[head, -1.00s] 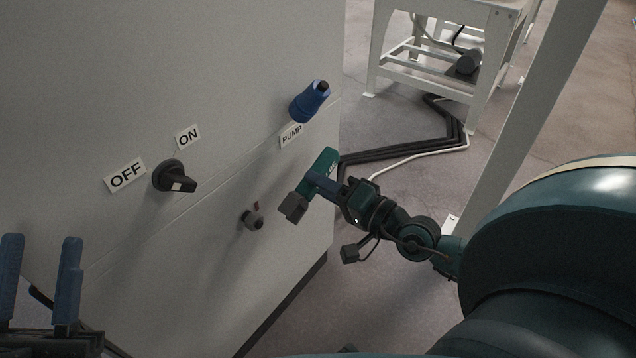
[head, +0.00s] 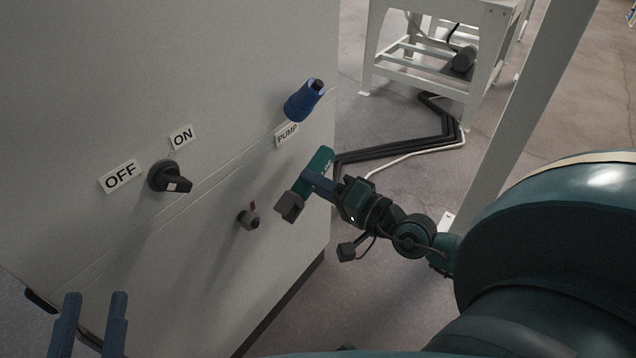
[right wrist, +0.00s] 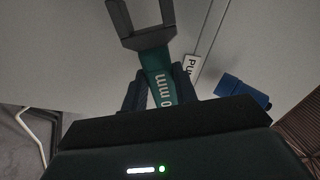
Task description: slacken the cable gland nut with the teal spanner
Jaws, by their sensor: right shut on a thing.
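The teal spanner (head: 320,160) is held in my right gripper (head: 320,184), which is shut on its handle. Its grey open-ended head (head: 289,207) points down and left, toward the cabinet face. The spanner also shows in the right wrist view (right wrist: 160,85), with its forked jaw (right wrist: 141,38) at the top and empty. The cable gland nut (head: 250,217) is a small grey fitting with a red mark above it, on the cabinet's lower face. The spanner head is to its right, apart from it in the picture. My left gripper (head: 94,297) is open and empty at bottom left.
The pale cabinet (head: 235,60) carries a black OFF/ON rotary switch (head: 169,179) and a blue connector (head: 303,100) above the PUMP label (head: 287,134). Black cables (head: 400,150) lie on the floor behind. A white frame (head: 440,75) stands further back.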

